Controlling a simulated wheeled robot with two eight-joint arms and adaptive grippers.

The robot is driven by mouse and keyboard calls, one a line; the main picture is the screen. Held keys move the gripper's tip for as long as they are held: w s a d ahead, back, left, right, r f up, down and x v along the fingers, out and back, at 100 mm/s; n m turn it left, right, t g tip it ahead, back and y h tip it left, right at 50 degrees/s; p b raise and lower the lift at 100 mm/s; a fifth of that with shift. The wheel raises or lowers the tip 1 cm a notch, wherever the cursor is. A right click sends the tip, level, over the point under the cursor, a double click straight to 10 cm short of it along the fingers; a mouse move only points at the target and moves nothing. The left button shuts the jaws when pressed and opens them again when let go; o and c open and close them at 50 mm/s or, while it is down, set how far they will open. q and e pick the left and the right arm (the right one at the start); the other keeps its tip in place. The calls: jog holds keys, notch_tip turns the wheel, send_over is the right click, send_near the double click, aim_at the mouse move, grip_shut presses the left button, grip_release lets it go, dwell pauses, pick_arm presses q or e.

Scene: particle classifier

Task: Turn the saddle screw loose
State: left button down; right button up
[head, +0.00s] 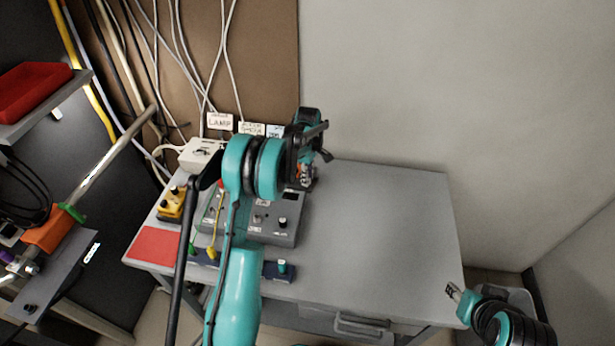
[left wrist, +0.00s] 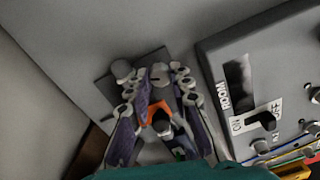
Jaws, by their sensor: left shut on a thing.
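My left gripper (head: 308,172) is at the back of the grey table, beside the control box. In the left wrist view its fingers (left wrist: 163,115) are closed in around a small fixture with an orange part (left wrist: 159,112) and a dark round end. I take the held piece to be the saddle screw; it is mostly hidden by the fingers. A dark plate (left wrist: 106,82) with a grey knob (left wrist: 122,69) lies just beyond the fingertips. My right gripper (head: 455,291) is low at the right, off the table's front corner; its jaw opening is too small to judge.
The grey control box (head: 284,234) stands close beside the left gripper; its labelled switch panel (left wrist: 245,75) shows in the left wrist view. A yellow box (head: 171,205), a white box (head: 201,154) and a red mat (head: 154,244) are at the left. The table's right half (head: 390,230) is clear.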

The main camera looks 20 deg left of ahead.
pick_arm(q)
jog(key=shift+n, duration=0.5)
jog(key=c, duration=1.3)
grip_release()
jog(key=shift+c, duration=0.2)
jog(key=shift+r, duration=0.1)
notch_tip(320, 180, up, 12)
jog(key=shift+w, duration=0.15)
